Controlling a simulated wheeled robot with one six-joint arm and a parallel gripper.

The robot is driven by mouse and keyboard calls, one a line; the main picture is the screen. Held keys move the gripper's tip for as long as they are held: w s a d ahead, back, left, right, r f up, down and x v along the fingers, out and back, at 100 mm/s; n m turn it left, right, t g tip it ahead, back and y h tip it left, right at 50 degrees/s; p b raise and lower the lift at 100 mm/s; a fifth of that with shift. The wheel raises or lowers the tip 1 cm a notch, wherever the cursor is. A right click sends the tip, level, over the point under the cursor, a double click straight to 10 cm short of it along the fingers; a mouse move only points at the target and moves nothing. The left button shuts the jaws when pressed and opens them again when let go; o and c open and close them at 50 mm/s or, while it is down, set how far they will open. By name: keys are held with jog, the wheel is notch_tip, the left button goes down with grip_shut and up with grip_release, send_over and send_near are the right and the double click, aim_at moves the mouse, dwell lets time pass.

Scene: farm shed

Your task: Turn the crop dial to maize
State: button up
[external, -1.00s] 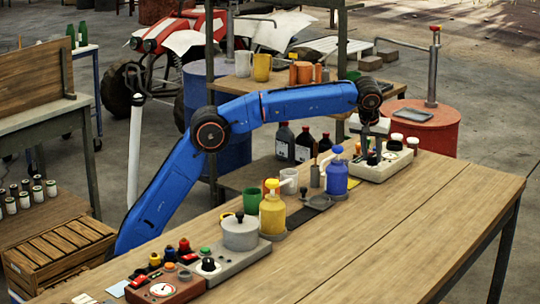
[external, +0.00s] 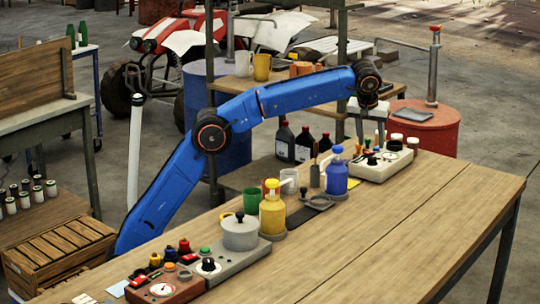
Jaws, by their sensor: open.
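A pale control panel (external: 383,170) lies near the far end of the long wooden table. It carries a black knob (external: 372,161), another dark knob (external: 394,145) and small coloured parts. My gripper (external: 370,139) is open and empty above the left part of this panel, fingers pointing down. A grey panel (external: 235,264) with a black dial (external: 208,265) stands at the near left end, far from my gripper. Labels are too small to read, so I cannot tell which dial is the crop dial or where it points.
Blue (external: 337,178) and yellow (external: 273,214) pump bottles and a grey pot (external: 240,234) stand along the table's left side. A red panel (external: 165,288) with a gauge is at the near end. The table's right half is clear.

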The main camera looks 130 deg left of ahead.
jog(key=v, duration=1)
jog(key=shift+r, duration=0.35)
jog(key=shift+d, duration=0.15)
